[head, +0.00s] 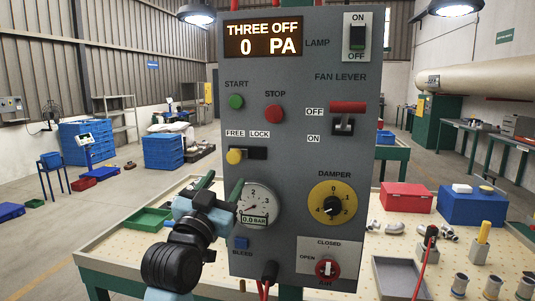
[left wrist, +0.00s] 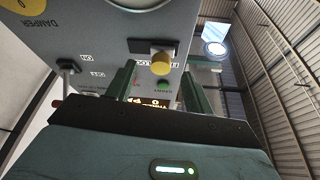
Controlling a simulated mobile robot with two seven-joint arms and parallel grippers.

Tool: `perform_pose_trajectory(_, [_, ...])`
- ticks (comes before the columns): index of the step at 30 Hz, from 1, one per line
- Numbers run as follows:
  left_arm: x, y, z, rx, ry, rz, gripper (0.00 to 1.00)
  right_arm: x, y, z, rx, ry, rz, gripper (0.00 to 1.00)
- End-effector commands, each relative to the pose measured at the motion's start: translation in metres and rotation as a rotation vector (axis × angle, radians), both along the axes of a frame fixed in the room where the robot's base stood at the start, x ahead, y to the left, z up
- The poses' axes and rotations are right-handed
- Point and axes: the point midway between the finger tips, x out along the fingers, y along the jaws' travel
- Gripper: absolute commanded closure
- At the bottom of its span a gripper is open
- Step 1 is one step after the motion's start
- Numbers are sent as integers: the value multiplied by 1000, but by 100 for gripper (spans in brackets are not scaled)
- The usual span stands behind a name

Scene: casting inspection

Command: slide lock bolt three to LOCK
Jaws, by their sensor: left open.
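The lock bolt is a yellow knob (head: 234,156) in a dark horizontal slot (head: 255,153) on the grey control panel (head: 280,115). It sits at the slot's left end, under the FREE label (head: 235,133); the LOCK label (head: 259,134) is to its right. My left gripper (head: 221,188) is open and empty, just below the knob, in front of the panel's lower left. In the left wrist view the yellow knob (left wrist: 160,63) shows beyond the gap between my open fingers (left wrist: 160,85). My right gripper is not in view.
The panel's display (head: 263,41) reads THREE OFF, 0 PA. A pressure gauge (head: 258,203) is just right of my left gripper. START (head: 236,101) and STOP (head: 274,113) buttons are above the slot. The red fan lever (head: 348,108) and yellow damper dial (head: 333,203) are further right.

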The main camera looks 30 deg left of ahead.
Motion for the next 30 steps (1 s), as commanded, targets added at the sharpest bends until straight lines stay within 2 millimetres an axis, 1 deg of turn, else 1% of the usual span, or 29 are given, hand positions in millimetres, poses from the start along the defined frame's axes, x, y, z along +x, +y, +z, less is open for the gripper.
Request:
perform_pose_trajectory(1, [-2,2,9,-1,-16,5,48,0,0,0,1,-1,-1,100])
perform_pose_trajectory(3, [-4,3,15,0,-26,8,48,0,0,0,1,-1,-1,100])
perform_pose_trajectory(11, [-1,4,18,0,-29,8,48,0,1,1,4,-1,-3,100])
perform_pose_trajectory(14, [7,5,21,0,-30,8,48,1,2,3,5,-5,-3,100])
perform_pose_trajectory(24, [49,11,39,1,-31,7,48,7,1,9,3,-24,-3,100])
perform_pose_trajectory(30, [64,14,45,1,-31,7,48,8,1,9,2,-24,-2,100])
